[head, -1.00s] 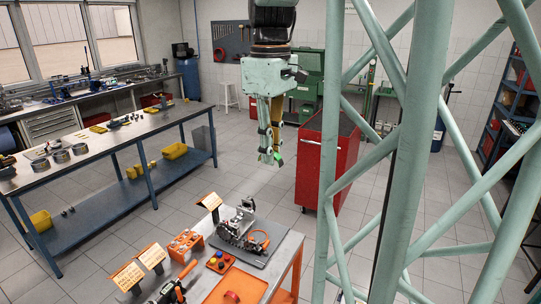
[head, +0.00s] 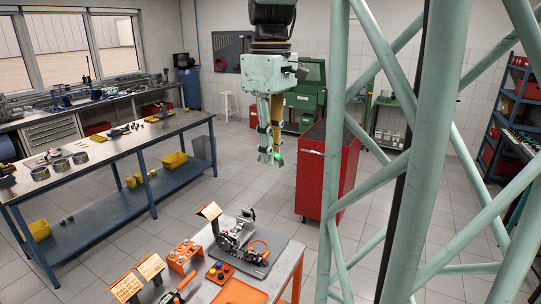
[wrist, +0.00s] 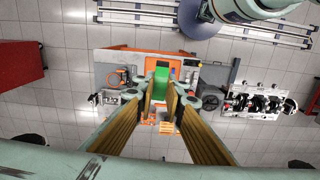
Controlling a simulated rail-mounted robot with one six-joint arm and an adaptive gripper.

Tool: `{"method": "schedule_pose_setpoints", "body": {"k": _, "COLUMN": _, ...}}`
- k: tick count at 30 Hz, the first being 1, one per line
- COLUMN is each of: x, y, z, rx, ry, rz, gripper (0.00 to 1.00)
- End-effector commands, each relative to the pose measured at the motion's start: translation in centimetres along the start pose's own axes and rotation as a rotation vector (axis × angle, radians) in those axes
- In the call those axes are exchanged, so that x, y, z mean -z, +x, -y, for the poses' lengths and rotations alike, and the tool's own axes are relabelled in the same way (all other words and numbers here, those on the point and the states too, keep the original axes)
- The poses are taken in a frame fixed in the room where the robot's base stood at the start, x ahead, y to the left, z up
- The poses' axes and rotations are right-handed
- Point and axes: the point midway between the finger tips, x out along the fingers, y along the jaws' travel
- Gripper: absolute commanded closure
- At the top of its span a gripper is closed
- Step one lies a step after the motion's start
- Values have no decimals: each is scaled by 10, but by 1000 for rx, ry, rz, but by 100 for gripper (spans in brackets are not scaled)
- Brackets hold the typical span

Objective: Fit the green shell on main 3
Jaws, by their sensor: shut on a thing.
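In the wrist view the green shell (wrist: 161,73) sits between the two fingertips, with the bench far below. An engine block (wrist: 258,104) with a row of bearing places lies to the right in the wrist view, well apart from my gripper. I cannot tell which place is main 3.
The orange bench (head: 285,287) carries a dark mat with a grey metal assembly (head: 237,238), an orange block (head: 183,255) and a button box (head: 219,272). A red cabinet (head: 325,172) stands right of my gripper. A long workbench (head: 100,152) is at left.

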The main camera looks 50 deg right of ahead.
Motion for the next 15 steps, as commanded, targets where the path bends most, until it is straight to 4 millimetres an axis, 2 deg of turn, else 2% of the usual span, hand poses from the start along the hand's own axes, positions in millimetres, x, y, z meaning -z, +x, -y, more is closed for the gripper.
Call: {"method": "schedule_pose_setpoints", "body": {"k": 15, "x": 0, "y": -16, "z": 0, "rx": -1, "ry": 0, "rz": -1, "gripper": 99}}
